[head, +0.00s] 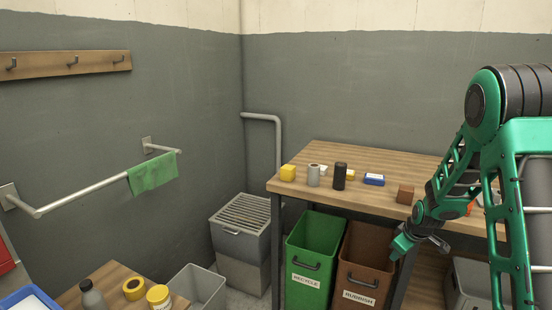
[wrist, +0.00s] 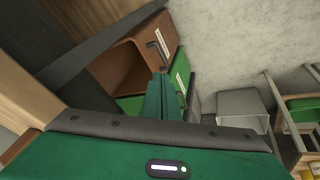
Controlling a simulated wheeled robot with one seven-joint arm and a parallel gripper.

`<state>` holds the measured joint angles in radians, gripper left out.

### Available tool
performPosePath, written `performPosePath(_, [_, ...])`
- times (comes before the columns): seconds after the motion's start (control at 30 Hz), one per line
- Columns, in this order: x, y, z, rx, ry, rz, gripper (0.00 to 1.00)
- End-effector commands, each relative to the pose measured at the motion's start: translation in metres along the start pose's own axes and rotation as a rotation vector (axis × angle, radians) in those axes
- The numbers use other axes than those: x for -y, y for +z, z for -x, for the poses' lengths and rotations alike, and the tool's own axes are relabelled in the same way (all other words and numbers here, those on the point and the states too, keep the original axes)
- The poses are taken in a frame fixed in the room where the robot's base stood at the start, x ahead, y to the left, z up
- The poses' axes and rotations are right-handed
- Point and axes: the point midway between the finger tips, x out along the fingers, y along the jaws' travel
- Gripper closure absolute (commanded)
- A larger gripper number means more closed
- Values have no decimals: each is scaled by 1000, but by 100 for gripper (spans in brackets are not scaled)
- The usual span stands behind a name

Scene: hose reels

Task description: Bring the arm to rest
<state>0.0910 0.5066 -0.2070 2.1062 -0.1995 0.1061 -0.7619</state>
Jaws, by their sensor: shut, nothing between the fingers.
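My green arm stands at the right of the head view, bent, with its lower end hanging down in front of the wooden workbench (head: 330,153). My gripper (head: 399,247) is beside the upper right edge of the brown rubbish bin (head: 362,275), below the bench top. Its fingers are shut with nothing between them. In the wrist view my gripper (wrist: 170,85) points toward the brown bin (wrist: 122,68) and the green bin (wrist: 181,70). I cannot tell whether it touches the brown bin.
The green recycle bin (head: 307,282) is beside the brown one. A grey slatted box (head: 242,240) stands left. A towel (head: 152,172) hangs on a wall rail.

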Motion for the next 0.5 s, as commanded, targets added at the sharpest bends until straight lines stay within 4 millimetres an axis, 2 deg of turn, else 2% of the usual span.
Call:
performPosePath(0.03, [-2, 7, 23, 15, 3, -42, 100])
performPosePath(0.1, [-2, 20, 49, 45, 2, -102, 100])
performPosePath(0.33, [11, 68, 132, 139, -2, -311, 100])
performPosePath(0.5, [31, 108, 189, 206, -4, -473, 100])
